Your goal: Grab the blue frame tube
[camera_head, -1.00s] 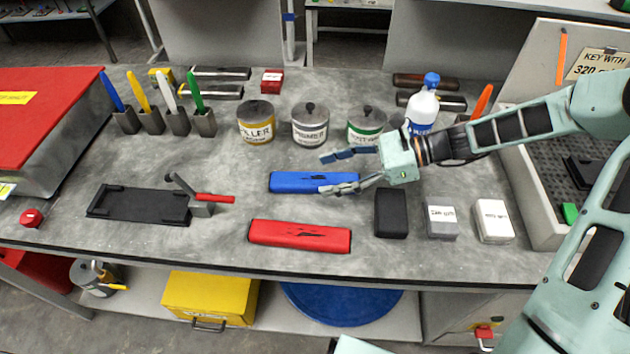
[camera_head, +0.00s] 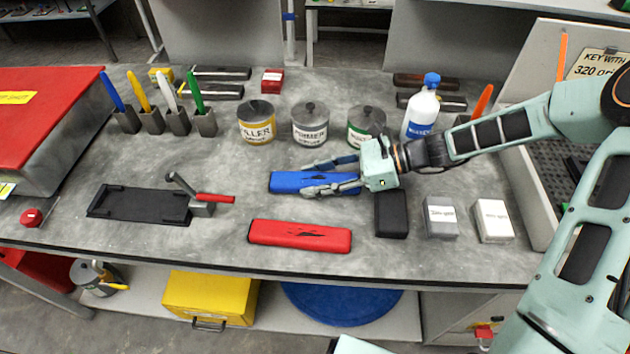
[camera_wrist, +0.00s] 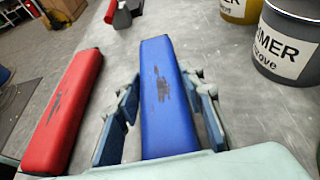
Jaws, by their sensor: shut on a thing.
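The blue frame tube (camera_head: 290,181) lies flat on the grey bench, in the middle. My gripper (camera_head: 331,177) is at its right end, with one finger on the far side and one on the near side, shut on it. In the wrist view the blue tube (camera_wrist: 163,95) runs lengthwise between the two fingers (camera_wrist: 165,115), with a dark worn patch on its top. The tube still appears to rest on the bench. The fingers hide part of its right end in the head view.
A red tube (camera_head: 300,235) lies nearer the front edge. A black block (camera_head: 391,214) and two pale blocks stand right of it. Filler (camera_head: 257,123), primer (camera_head: 310,125) and a green-banded can stand behind. A clamp-like tool (camera_head: 200,207) and black tray (camera_head: 138,205) lie left.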

